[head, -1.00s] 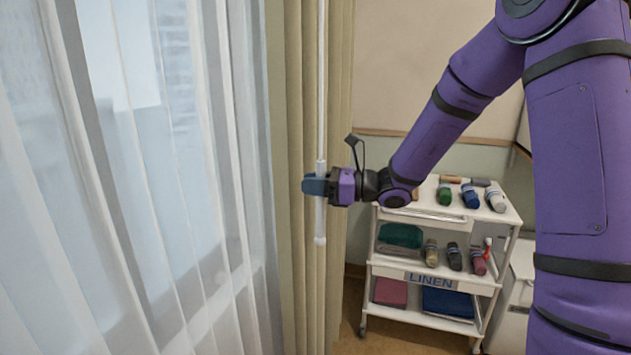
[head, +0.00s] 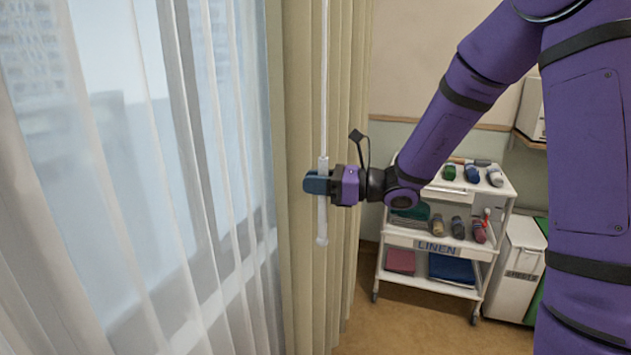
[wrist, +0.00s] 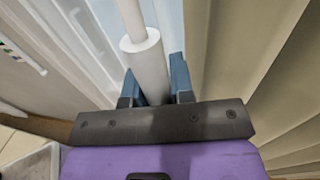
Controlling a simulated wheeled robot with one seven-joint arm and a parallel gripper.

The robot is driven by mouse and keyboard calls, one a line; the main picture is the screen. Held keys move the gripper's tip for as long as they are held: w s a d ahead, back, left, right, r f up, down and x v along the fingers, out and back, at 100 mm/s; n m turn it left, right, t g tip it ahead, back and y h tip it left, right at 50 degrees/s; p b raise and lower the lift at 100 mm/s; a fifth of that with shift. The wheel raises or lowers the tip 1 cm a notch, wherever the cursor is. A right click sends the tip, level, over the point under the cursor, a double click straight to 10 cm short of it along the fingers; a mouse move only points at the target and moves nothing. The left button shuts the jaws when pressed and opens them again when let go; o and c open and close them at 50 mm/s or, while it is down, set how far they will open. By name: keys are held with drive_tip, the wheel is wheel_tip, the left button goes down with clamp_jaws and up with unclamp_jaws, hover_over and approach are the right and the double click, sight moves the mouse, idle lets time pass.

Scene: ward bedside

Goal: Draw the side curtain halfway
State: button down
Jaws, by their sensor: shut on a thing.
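A beige side curtain (head: 300,120) hangs in bunched folds beside the window, and it also shows at the right of the wrist view (wrist: 285,75). A white draw wand (head: 323,225) hangs upright in front of it, with a thicker handle at its lower end. My gripper (head: 318,183) is shut on the wand's handle. In the wrist view the handle (wrist: 146,62) stands between the two blue fingers of my gripper (wrist: 158,82). The curtain's top and rail are out of view.
Sheer white curtains (head: 215,150) cover the window at the left. A white linen cart (head: 445,240) with rolled and folded cloths stands behind my arm at the right. A white bin (head: 515,270) stands beside it. Floor is clear in front of the cart.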

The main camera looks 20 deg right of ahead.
drive_tip(key=shift+s+a, duration=0.2)
drive_tip(key=shift+s, duration=0.1)
drive_tip(key=c, duration=1)
unclamp_jaws()
drive_tip(key=shift+d, duration=0.15)
drive_tip(key=v, duration=1)
drive_tip(key=shift+d, duration=0.25)
drive_tip(key=shift+s, duration=0.2)
